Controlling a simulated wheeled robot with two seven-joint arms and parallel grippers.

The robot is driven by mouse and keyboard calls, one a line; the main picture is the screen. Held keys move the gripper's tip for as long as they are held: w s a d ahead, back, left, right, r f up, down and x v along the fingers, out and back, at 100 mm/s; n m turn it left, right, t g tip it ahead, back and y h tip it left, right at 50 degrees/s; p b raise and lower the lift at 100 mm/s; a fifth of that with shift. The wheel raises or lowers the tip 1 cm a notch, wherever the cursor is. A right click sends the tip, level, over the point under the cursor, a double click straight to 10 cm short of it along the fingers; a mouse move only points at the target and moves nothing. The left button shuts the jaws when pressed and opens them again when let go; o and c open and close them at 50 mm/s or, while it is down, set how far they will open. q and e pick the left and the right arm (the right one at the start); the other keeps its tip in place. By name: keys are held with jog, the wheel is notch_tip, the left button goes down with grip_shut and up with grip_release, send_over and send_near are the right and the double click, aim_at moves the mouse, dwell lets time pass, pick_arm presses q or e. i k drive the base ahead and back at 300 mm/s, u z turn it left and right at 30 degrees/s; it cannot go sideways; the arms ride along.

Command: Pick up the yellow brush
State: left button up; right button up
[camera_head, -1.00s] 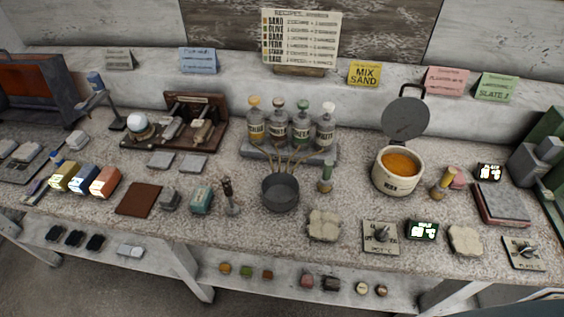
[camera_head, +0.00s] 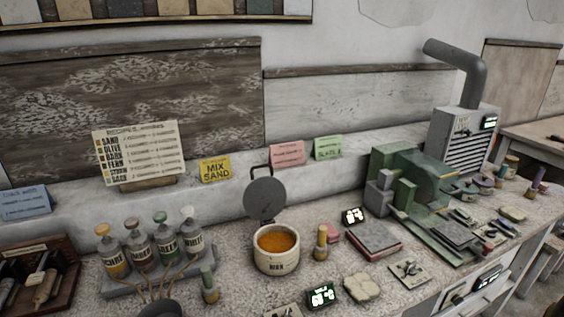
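A short upright item with a yellow upper part and a darker base, which looks like the yellow brush (camera_head: 321,243), stands on the speckled bench (camera_head: 235,292). It is just right of a cream pot (camera_head: 277,261) holding orange contents. Neither of my grippers is in view.
The pot's round dark lid (camera_head: 265,198) stands raised behind it. A pink block (camera_head: 331,231), a lit display (camera_head: 322,295) and a grey-topped slab (camera_head: 373,241) are near the yellow item. Corked bottles (camera_head: 140,251) stand left. A green machine (camera_head: 420,200) stands right.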

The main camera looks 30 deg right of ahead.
aim_at(320, 254)
jog(key=z, duration=0.95)
